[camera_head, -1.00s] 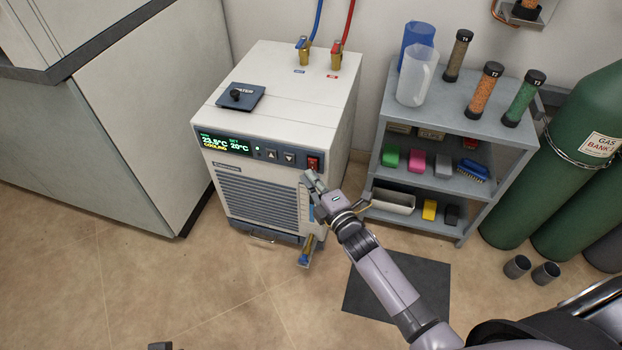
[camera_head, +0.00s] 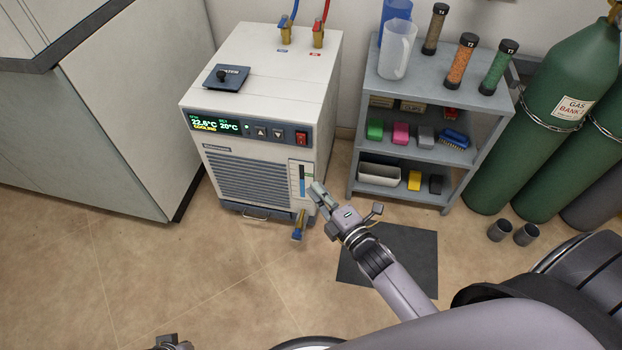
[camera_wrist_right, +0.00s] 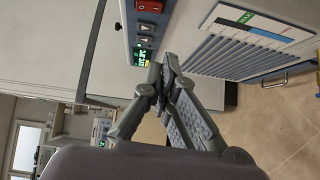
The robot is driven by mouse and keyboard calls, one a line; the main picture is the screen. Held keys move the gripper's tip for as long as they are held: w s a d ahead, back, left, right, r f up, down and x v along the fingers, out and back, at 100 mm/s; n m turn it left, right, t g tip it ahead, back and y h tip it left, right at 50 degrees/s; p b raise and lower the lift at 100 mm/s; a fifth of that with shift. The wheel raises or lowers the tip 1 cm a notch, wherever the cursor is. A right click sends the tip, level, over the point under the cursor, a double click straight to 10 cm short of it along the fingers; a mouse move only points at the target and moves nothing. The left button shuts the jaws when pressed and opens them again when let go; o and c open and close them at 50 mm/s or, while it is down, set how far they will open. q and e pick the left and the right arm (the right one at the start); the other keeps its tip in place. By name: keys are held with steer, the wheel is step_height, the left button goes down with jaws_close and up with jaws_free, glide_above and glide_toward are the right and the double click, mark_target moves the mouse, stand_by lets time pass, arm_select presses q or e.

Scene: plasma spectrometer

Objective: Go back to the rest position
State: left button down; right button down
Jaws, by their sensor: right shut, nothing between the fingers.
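My right gripper (camera_head: 318,190) is shut and empty. It hangs in front of the lower right of the chiller (camera_head: 315,100), by the level gauge (camera_head: 301,180) and below the red switch (camera_head: 301,138). In the right wrist view its closed fingertips (camera_wrist_right: 165,72) point toward the chiller front, apart from the panel as far as I can tell. The chiller display (camera_head: 215,124) is lit and reads about 22.6°C, set 20°C, with "COOLING" below. A small dark part at the bottom edge of the head view seems to be my left gripper (camera_head: 172,343); its jaws are not readable.
A brass drain valve (camera_head: 298,225) sticks out low on the chiller, close to my right gripper. A grey shelf (camera_head: 425,122) with jugs, tubes and small boxes stands to the right, beside green gas cylinders (camera_head: 535,130). A dark mat (camera_head: 410,262) lies under my right arm. Floor at left is clear.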

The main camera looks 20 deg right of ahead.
arm_select(q)
steer(key=shift+f, duration=0.1)
arm_select(e)
steer(key=shift+s, duration=0.2)
stand_by(0.4)
